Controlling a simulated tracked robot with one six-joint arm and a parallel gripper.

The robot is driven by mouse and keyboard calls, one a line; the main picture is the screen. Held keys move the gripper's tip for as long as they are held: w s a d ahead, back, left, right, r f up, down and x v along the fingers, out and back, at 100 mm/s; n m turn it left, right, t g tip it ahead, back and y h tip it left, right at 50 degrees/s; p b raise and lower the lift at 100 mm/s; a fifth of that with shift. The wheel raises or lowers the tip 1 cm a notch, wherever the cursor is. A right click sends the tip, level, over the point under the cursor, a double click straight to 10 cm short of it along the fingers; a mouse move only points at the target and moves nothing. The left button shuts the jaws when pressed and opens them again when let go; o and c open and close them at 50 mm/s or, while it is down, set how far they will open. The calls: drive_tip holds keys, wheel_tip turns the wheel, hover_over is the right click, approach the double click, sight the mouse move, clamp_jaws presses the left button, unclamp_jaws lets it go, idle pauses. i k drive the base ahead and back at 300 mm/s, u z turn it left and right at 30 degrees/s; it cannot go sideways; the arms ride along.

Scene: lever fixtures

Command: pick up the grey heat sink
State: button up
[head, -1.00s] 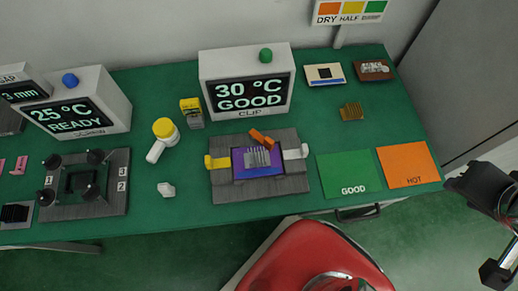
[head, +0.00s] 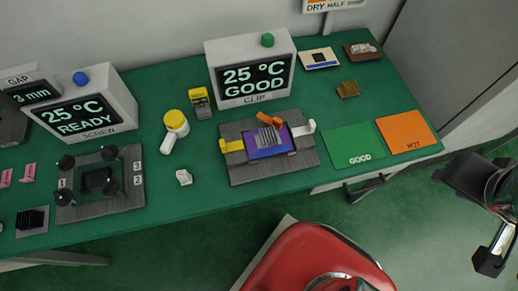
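The grey heat sink (head: 268,136), with upright fins, sits on a purple-blue board in the clip fixture (head: 240,174), a grey block on the green table. An orange lever (head: 270,120) stands over its back edge; I cannot tell whether it touches. A yellow clip (head: 232,146) is left of the board and a white clip (head: 309,127) right of it. Dark and silver parts of my arm show at the right edge, well clear of the heat sink. I cannot make out whether my gripper's fingers are open or shut.
The clip display (head: 250,78) behind reads 25 °C GOOD. Green GOOD (head: 352,144) and orange HOT (head: 405,130) mats lie right. A gold finned piece (head: 347,90) lies behind them.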

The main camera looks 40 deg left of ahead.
sight(268, 139)
drive_tip(key=u, duration=0.05)
drive_tip(key=k, duration=1.55)
drive_tip(key=u, duration=1.6)
drive_tip(key=i, duration=1)
